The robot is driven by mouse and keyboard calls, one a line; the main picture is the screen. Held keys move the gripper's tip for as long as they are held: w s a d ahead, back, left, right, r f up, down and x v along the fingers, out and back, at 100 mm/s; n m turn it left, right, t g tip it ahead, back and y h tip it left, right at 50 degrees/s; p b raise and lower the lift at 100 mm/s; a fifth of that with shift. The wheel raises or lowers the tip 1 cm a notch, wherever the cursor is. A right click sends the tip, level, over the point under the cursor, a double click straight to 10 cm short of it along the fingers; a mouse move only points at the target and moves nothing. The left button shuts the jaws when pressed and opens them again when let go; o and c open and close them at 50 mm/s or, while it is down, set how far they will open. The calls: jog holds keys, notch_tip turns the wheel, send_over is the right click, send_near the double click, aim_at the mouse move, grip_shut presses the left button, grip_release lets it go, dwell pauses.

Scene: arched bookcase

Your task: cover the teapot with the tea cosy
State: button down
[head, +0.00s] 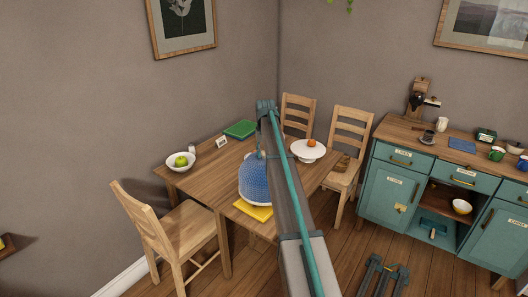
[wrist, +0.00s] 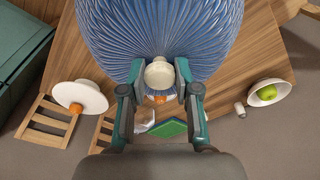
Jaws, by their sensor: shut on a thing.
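The tea cosy (head: 252,183) is a blue ribbed dome with a cream knob on top. It is over the yellow mat (head: 256,212) near the table's front edge, and my arm covers its right side in the head view. In the wrist view the cosy (wrist: 160,25) fills the top middle. My gripper (wrist: 159,70) is shut on its cream knob (wrist: 158,77). I see no part of the teapot; whether it is inside the cosy is hidden. I cannot tell whether the cosy's lower edge touches the mat.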

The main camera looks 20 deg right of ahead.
aim_at(264, 158)
jog(key=shift+f+b, duration=0.8)
jog(key=shift+f, duration=2)
jog(key=c, duration=0.8)
grip_release()
jog(key=shift+o, duration=0.2)
